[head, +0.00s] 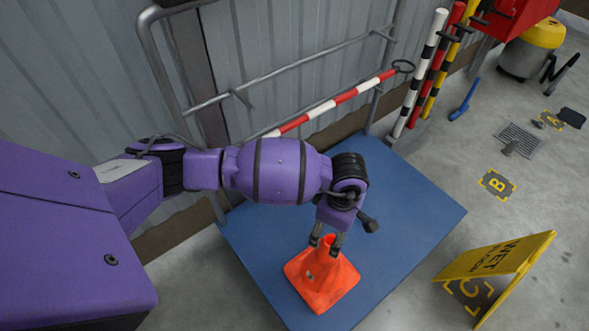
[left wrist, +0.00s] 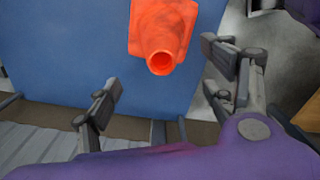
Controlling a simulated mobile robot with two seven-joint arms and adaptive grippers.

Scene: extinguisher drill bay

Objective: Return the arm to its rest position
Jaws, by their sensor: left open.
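My left arm (head: 277,170) is purple and reaches in from the left in the head view. Its gripper (head: 326,240) points down at the top of an orange traffic cone (head: 322,285). The cone stands upright on a blue panel (head: 420,205). My right gripper is not in view.
A metal rail (head: 290,70) and a corrugated wall run behind the arm. Striped posts (head: 428,70) stand at the back. A yellow wet floor sign (head: 495,268) stands at the right. Bare concrete with a yellow B mark (head: 497,184) lies beyond the panel.

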